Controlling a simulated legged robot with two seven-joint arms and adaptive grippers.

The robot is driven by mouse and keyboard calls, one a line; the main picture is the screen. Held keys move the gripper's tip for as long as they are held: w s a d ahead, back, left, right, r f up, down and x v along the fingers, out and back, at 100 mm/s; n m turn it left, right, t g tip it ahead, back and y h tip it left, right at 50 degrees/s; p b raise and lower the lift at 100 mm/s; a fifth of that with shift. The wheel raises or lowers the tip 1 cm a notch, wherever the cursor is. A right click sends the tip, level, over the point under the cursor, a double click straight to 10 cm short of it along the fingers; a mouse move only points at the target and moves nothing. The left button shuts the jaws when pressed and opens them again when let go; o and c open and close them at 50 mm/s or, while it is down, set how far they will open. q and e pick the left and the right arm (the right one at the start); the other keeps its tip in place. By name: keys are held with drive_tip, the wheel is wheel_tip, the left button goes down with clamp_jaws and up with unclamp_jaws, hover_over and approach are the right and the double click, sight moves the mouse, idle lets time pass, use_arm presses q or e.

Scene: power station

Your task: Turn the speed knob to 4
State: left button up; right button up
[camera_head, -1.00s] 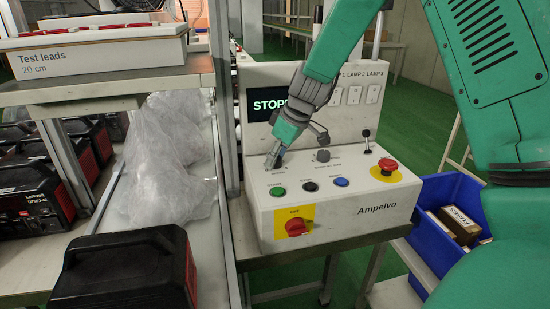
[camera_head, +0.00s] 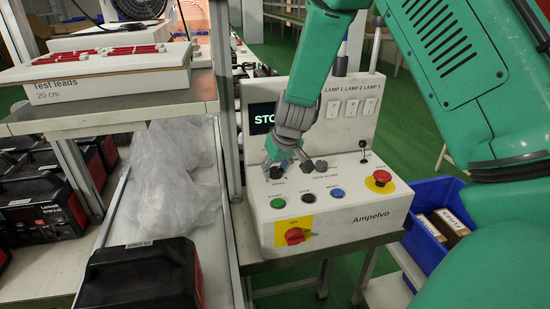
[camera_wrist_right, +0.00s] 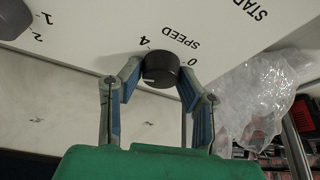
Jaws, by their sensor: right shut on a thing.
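The control box labelled Ampelvo (camera_head: 350,217) stands on a bench, and its dark screen (camera_head: 262,118), partly hidden by my arm, reads "STO...". My right gripper (camera_head: 277,168) is down at the back left of the sloping panel. In the right wrist view my right gripper (camera_wrist_right: 160,85) has its two fingers on either side of the dark round speed knob (camera_wrist_right: 160,68), shut on it. The printed "SPEED", "4" and "0" show beside the knob. I cannot tell where its pointer is. My left gripper is not in view.
A second dark knob (camera_head: 320,166) is just right of the gripper. A blue crate (camera_head: 428,200) stands right; plastic wrap (camera_head: 170,175) lies left.

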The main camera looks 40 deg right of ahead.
drive_tip(key=m+g+h+p, duration=0.1)
drive_tip(key=m+p, duration=0.3)
drive_tip(key=p, duration=0.1)
drive_tip(key=m+h+p, duration=0.1)
drive_tip(key=m+p, duration=0.3)
drive_tip(key=p, duration=0.2)
drive_tip(key=shift+a+r+g, duration=0.1)
drive_tip(key=shift+g, duration=0.3)
drive_tip(key=shift+f+m+g+h+p, duration=0.2)
drive_tip(key=shift+m+g+h+p, duration=0.2)
drive_tip(key=shift+m+p, duration=0.8)
drive_tip(key=o, duration=1.1)
drive_tip(key=shift+w, duration=0.15)
